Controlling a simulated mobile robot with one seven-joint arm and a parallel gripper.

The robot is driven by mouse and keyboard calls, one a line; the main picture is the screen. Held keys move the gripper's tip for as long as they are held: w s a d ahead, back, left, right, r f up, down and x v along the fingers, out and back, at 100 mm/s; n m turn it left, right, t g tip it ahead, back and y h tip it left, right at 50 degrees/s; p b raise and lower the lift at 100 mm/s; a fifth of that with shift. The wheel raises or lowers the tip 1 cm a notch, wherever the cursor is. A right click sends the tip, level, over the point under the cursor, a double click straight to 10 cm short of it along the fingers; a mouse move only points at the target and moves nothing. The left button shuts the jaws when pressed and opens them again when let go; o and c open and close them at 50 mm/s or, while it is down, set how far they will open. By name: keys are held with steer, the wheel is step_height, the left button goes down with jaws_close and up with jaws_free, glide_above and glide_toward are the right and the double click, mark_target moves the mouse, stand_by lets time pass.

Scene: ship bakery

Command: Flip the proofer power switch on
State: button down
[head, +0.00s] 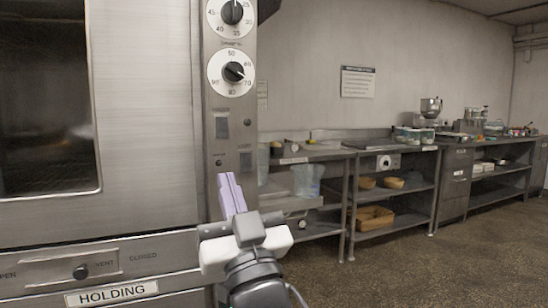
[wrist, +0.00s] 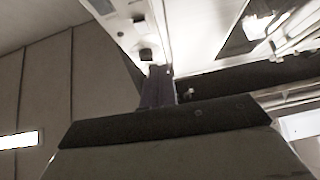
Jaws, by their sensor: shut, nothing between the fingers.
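The proofer (head: 150,120) is a tall steel cabinet at the left of the head view. Its narrow control panel (head: 229,98) carries two white dials and, below them, an upper rocker switch (head: 222,128) and a lower switch (head: 245,160). Their small labels are too blurred to read, so I cannot tell which is power or its position. My gripper (head: 228,178) is shut and empty, its pale purple fingers pointing up just below the switches. I cannot tell whether they touch the panel. The wrist view shows the fingers (wrist: 158,84) dark, close to small dark panel parts (wrist: 145,54).
A vent slider (head: 81,271) and a "HOLDING" label (head: 111,293) are low on the proofer. Steel benches (head: 330,153) with shelves, tubs and a wooden crate (head: 374,218) line the wall to the right. The floor (head: 420,265) in front of them is clear.

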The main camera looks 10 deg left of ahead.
steer(key=shift+w+d+f+m+t+h, duration=0.15)
steer(key=shift+w+d+h, duration=0.15)
steer(key=shift+d, duration=0.25)
steer(key=shift+w+d+f+m+t+h, duration=0.15)
steer(key=shift+w+d+h, duration=0.15)
steer(key=shift+d, duration=0.25)
steer(key=shift+s, duration=0.1)
steer(key=shift+a+r, duration=0.1)
steer(key=p+x, duration=0.5)
steer(key=p, duration=0.9)
steer(key=shift+r, duration=0.2)
